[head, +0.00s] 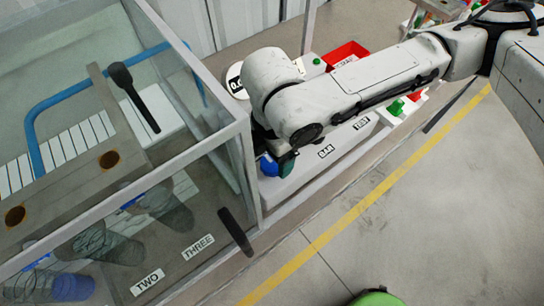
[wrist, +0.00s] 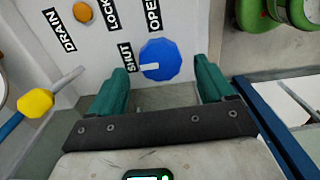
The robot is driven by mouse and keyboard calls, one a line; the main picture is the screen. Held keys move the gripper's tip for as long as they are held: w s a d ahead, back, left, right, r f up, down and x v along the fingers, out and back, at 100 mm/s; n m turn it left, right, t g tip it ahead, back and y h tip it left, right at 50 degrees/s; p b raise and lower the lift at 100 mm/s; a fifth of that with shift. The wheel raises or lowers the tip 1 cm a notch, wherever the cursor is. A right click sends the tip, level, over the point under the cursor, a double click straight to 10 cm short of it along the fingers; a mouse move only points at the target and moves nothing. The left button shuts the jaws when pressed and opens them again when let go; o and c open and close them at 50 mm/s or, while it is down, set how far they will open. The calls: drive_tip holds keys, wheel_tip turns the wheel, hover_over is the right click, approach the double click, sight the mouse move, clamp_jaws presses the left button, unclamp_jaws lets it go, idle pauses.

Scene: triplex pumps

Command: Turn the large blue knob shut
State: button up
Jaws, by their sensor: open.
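The large blue knob (wrist: 160,60) is on a white panel in the wrist view, with a white pointer mark. The mark points left, toward the lower end of the SHUT label (wrist: 127,57); the OPEN label (wrist: 153,14) is above the knob. My gripper (wrist: 161,72) is open, its green fingers spread to either side below the knob. No contact shows, and the gap in depth is hard to judge. In the head view, a blue shape (head: 268,166), seemingly the knob, shows beside my green gripper (head: 287,164), mostly hidden by my arm.
A yellow knob (wrist: 36,103) on a rod is at left in the wrist view. Green round parts (wrist: 290,10) are at upper right. In the head view, a glass-walled tank (head: 240,150) stands close left of my gripper. Open floor (head: 430,210) lies to the right.

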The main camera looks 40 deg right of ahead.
sight(272, 162)
wheel_tip(272, 162, up, 8)
idle(0.8)
